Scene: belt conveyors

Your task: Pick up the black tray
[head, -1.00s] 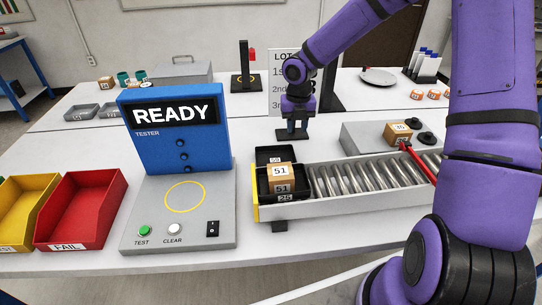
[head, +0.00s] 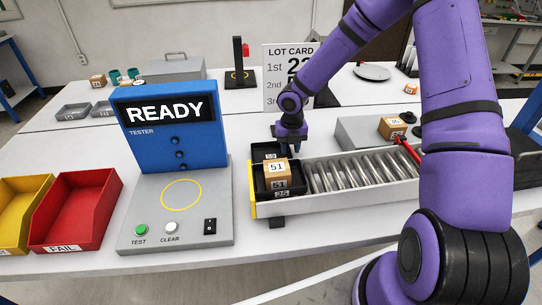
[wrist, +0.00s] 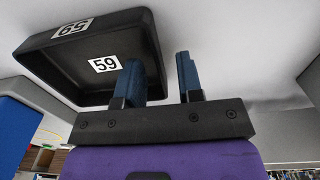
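An empty black tray with a 59 label (head: 256,150) is at the left end of the roller conveyor, behind a second black tray labelled 25 (head: 260,187). The front tray holds a cardboard box marked 51 (head: 277,170). My gripper (head: 291,150) is at the right side of the 59 tray, pointing down. In the wrist view the 59 tray (wrist: 85,75) is close by. There my gripper (wrist: 160,80) is open, one blue finger over the tray's inside and the other outside its wall. I cannot tell whether either finger touches the wall.
The roller conveyor (head: 345,172) runs right from the trays, with a red bar (head: 410,152) over it. A box marked 76 (head: 392,128) sits behind. The blue tester (head: 170,140) stands left, then the red FAIL bin (head: 75,205). A lot card (head: 290,65) stands behind my gripper.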

